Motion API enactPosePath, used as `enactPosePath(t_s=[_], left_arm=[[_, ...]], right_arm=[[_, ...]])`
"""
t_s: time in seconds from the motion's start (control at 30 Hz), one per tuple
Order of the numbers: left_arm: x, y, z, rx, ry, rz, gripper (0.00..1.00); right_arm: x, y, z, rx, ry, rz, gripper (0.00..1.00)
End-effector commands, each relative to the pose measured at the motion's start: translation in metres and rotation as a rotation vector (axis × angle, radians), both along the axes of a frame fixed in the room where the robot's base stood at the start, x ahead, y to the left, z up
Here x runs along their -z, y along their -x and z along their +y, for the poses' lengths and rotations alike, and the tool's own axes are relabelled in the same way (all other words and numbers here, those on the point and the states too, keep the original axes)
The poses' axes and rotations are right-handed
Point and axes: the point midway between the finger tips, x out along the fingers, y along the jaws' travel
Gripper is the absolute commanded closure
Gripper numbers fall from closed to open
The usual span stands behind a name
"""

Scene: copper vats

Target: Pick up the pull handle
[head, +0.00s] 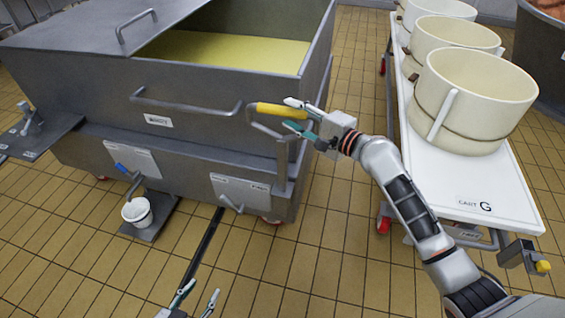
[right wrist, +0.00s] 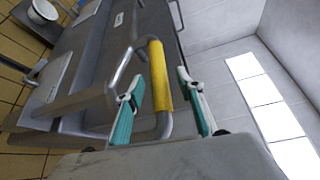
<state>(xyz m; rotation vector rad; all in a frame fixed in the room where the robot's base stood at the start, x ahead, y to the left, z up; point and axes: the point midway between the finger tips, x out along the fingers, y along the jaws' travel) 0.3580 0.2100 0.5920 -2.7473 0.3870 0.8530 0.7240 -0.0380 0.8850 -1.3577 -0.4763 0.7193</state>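The pull handle is a bent grey metal bar with a yellow grip (head: 280,110), at the near right corner of the grey vat (head: 215,125). In the right wrist view its yellow grip (right wrist: 159,75) lies between my right gripper's two teal fingers (right wrist: 160,108), with visible gaps. My right gripper (head: 295,114) is open at the right end of the grip. My left gripper (head: 197,300) is open and empty low in the head view, over the floor, well apart from the handle.
A white cart (head: 490,185) marked G carries several cream tubs (head: 470,95) on the right. A white bucket (head: 137,212) stands below the vat's blue-handled valve at left. A grey side rail (head: 185,108) runs along the vat. Tiled floor lies open in front.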

Motion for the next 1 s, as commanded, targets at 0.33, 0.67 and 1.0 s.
enactPosePath(t_s=[0.33, 0.67, 1.0], left_arm=[[0.005, -0.001, 0.003, 0.0, -0.011, -0.002, 0.6], [0.004, -0.003, 0.003, 0.0, -0.012, -0.004, 0.6], [0.005, -0.002, 0.002, 0.001, -0.01, -0.002, 0.6]], right_arm=[[0.007, -0.027, 0.028, 0.001, 0.0, 0.001, 0.63], [0.005, -0.028, 0.028, 0.001, 0.001, 0.001, 0.91], [0.0, -0.028, 0.028, 0.001, -0.006, -0.006, 1.0]])
